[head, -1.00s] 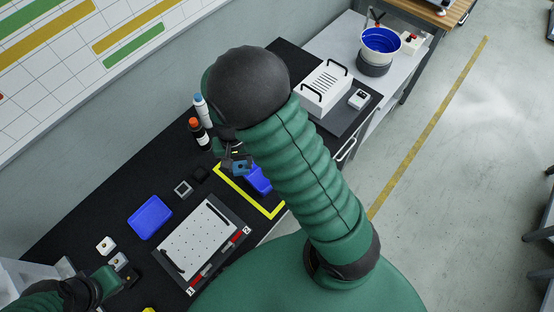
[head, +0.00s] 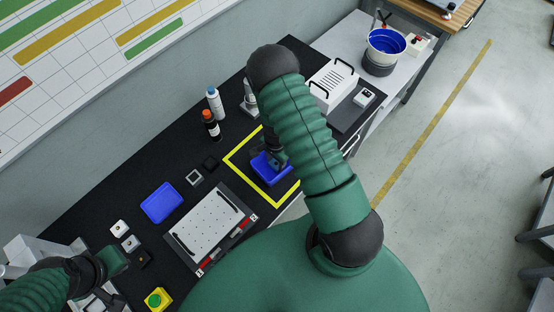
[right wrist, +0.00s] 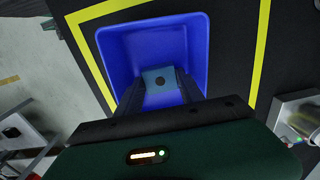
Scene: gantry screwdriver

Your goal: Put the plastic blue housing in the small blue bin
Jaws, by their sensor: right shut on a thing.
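The small blue bin (head: 262,175) stands inside the yellow taped square on the black bench. It fills the upper middle of the right wrist view (right wrist: 118,48). My right gripper (head: 279,160) points down at the bin. In the right wrist view its fingers (right wrist: 160,88) are shut on the light-blue plastic housing (right wrist: 160,76), which has a dark round spot. The housing shows within the bin's outline; whether it touches the floor I cannot tell. My left gripper (head: 118,263) is at the lower left, away from the bin, its fingers unclear.
A larger blue tray (head: 161,202) and a white perforated plate (head: 208,222) lie to the left. Two bottles, one orange-capped (head: 210,125) and one blue-capped (head: 215,103), stand behind the square. A white slotted box (head: 332,84) is at the right. Bench around the bin is clear.

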